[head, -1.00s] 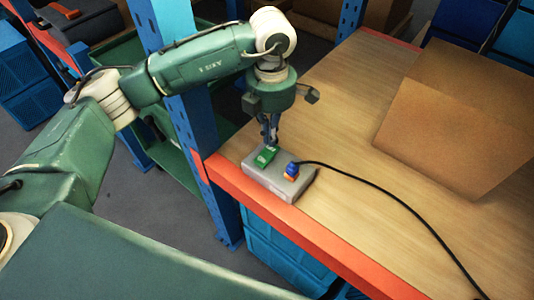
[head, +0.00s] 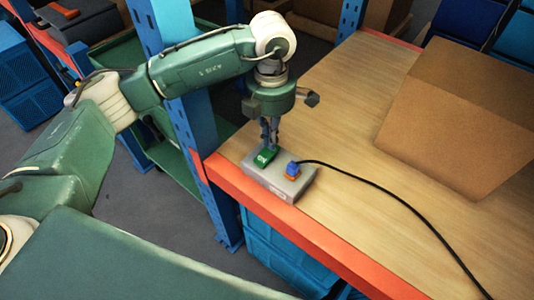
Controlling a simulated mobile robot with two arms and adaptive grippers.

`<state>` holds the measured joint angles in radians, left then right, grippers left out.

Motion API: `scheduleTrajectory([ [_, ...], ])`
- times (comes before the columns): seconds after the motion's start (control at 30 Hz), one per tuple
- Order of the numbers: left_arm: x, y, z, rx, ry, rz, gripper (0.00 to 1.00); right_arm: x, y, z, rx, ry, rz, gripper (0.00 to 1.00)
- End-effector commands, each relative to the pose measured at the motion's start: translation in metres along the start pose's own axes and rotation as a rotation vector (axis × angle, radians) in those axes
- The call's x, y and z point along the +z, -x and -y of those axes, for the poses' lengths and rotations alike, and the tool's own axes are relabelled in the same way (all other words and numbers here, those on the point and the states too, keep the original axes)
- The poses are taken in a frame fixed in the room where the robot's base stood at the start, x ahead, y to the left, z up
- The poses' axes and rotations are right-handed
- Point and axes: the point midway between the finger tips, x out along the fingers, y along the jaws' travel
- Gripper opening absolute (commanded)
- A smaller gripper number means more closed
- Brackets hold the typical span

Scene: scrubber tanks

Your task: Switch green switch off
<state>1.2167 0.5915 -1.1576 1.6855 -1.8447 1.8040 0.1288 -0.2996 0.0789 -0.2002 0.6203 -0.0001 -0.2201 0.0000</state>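A grey switch box (head: 280,184) lies on the wooden shelf near its orange front edge. A green switch (head: 264,157) sits on the left part of its top. My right gripper is not in view.
A cardboard box (head: 455,120) stands on the shelf at right. A blue upright post (head: 185,120) rises beside the shelf's left corner. The black cable (head: 392,194) crosses the wooden top. Blue crates (head: 280,255) sit below the shelf.

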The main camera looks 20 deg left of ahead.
Motion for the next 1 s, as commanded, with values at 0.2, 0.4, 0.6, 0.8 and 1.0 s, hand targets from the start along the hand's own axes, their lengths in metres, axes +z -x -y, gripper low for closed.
scheduleTrajectory([
  [0.2,0.0,-0.004,0.0,0.0,0.0,0.0,0.0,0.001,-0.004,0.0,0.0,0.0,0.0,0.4],
  [0.4,0.0,-0.007,0.0,0.0,0.0,0.0,0.0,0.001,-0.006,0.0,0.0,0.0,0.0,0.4],
  [0.6,0.0,-0.01,0.0,0.0,0.0,0.0,0.0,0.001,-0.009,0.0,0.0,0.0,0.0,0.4],
  [0.8,0.0,-0.013,0.0,0.0,0.0,0.0,0.0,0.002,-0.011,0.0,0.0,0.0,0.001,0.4],
  [1.0,0.0,-0.016,0.0,0.0,0.0,-0.001,0.0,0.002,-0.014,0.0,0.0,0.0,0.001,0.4],
])
